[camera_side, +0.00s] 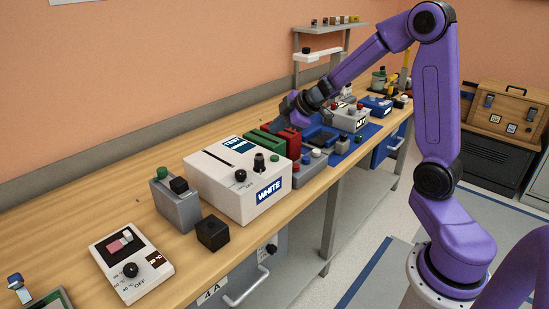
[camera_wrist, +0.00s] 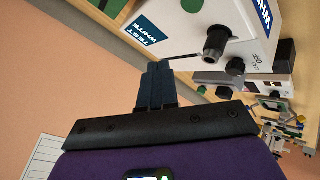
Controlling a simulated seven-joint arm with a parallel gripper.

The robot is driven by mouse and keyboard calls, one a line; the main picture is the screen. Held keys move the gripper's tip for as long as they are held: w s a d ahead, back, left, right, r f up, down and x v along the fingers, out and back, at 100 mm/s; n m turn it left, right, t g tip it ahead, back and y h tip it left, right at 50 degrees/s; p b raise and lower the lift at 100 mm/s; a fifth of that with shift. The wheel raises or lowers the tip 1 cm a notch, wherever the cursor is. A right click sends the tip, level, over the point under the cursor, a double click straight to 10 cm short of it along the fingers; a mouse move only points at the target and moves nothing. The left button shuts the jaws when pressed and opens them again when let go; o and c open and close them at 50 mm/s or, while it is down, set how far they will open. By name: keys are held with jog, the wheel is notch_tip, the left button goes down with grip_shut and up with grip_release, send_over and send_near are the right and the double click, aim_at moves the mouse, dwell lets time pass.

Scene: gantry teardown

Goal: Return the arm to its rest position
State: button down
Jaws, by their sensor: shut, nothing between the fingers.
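My purple arm reaches from the right over the bench in the side view. My gripper (camera_side: 284,128) is low, near the green and red blocks behind the white box. In the wrist view my gripper (camera_wrist: 157,66) shows its dark fingers together, with nothing held. The white box (camera_side: 228,188) has a "WHITE" label, a slot and black knobs on top. It also shows in the wrist view (camera_wrist: 192,22), just beyond the fingertips. I cannot tell whether the fingers touch anything.
A green block (camera_side: 264,144) and red block (camera_side: 289,139) stand close to my gripper. A grey box (camera_side: 175,203), black cube (camera_side: 212,232) and white control unit (camera_side: 131,262) sit nearer the camera. A shelf (camera_side: 322,27) stands behind my forearm.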

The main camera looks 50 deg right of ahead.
jog(key=s+a+r+m+g+h, duration=0.1)
jog(key=s+a+g, duration=0.1)
jog(key=s+a, duration=1)
jog(key=s+a+f+n+g, duration=0.1)
jog(key=s+g, duration=0.2)
jog(key=s, duration=0.9)
jog(key=s+a+f+n+g, duration=0.1)
jog(key=s+g, duration=0.2)
jog(key=s, duration=0.9)
jog(key=shift+a+f+g+h, duration=0.3)
jog(key=shift+a+f+g, duration=0.05)
jog(key=shift+a+g, duration=0.05)
